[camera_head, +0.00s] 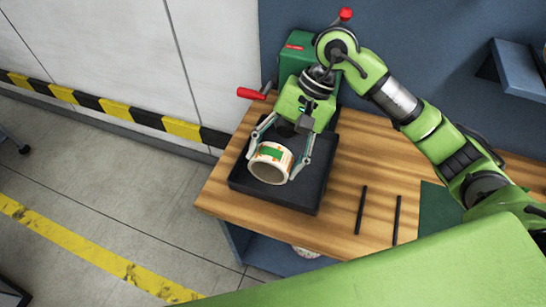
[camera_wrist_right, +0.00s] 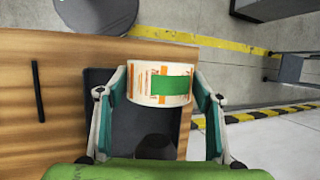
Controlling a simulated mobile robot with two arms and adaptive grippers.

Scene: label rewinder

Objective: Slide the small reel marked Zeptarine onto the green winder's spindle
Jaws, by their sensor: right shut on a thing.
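A small reel (camera_head: 270,162) with white, orange and green printing is held between the fingers of my right gripper (camera_head: 280,160); its name is too small to read. In the right wrist view the reel (camera_wrist_right: 160,85) sits between the fingertips, its green patch facing the camera. The green winder (camera_head: 296,52) stands at the back of the bench, partly hidden by my right gripper. The reel is over the winder's black base (camera_head: 300,197). I cannot make out the spindle for certain; a dark round shape (camera_wrist_right: 155,147) shows below the reel in the wrist view. My left gripper is out of view.
The wooden bench (camera_head: 335,235) carries two thin black bars (camera_head: 361,210) (camera_head: 397,220) and a dark green mat (camera_head: 440,207) to the right. A red-handled crank (camera_head: 251,94) sticks out left of the winder. The blue wall is close behind; bare bench lies right of the base.

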